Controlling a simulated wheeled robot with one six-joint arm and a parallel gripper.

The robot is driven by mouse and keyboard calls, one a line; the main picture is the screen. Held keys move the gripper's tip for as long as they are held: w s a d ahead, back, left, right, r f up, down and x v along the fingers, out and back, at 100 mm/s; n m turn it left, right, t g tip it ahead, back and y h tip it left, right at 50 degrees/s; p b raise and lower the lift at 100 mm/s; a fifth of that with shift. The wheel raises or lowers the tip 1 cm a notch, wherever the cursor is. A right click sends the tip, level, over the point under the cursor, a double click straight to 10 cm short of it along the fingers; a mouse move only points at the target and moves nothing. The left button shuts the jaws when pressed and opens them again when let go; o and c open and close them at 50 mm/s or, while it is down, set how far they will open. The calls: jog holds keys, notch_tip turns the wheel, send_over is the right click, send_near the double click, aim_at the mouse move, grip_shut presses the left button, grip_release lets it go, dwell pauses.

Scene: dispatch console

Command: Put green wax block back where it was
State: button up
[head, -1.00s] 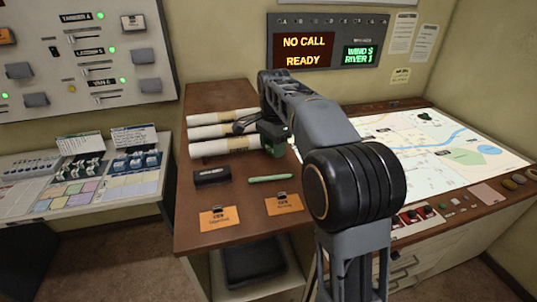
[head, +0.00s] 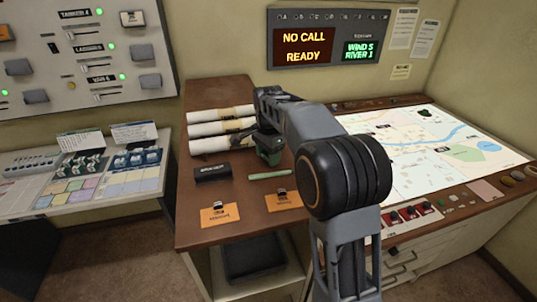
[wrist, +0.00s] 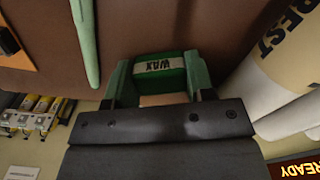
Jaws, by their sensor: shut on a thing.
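The green wax block (wrist: 158,88), with a white label reading WAX, sits between the fingers of my gripper (wrist: 159,84) in the wrist view. The gripper is shut on it. In the head view my gripper (head: 269,152) is over the brown wooden top, just right of the rolled papers and behind the green stick. Much of the block is hidden there by the gripper and arm. I cannot tell whether the block touches the wood.
Several rolled papers (head: 215,130) lie left of the gripper. A black case (head: 213,173), a green stick (head: 270,174) and two orange cards (head: 219,215) (head: 284,199) lie in front. A lit map table (head: 440,150) is at right. Bare wood lies behind the rolls.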

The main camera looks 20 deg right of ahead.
jog(key=o, duration=0.8)
jog(key=shift+f, duration=0.1)
notch_tip(320, 180, up, 12)
jog(key=shift+r, duration=0.2)
jog(key=shift+d, duration=0.1)
